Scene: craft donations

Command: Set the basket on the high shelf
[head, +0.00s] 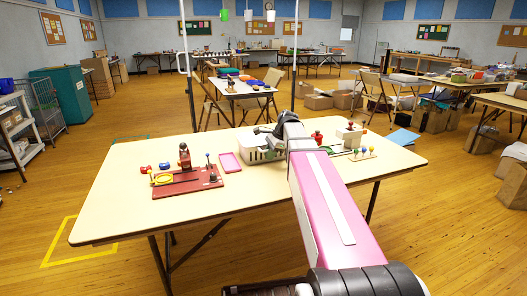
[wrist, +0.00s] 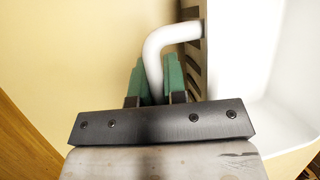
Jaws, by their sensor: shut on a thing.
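The white basket (head: 250,152) with slotted sides is at the far middle of the near table, partly hidden by my arm. It looks to rest on the tabletop. My gripper (head: 268,131) is at the basket's upper edge, its fingers hard to make out in the head view. In the wrist view, the green fingers of my gripper (wrist: 157,82) are shut on the bent white handle of the basket (wrist: 270,50). The basket's slotted wall and pale inside lie to the right of the fingers. I cannot pick out the high shelf with certainty.
The near table (head: 120,205) also holds a dark red board (head: 190,188) with small items, a pink tray (head: 230,163) and a pale box (head: 350,134). A white shelf cart (head: 22,140) stands far left. Tall pale posts rise behind the table. The table's front left is clear.

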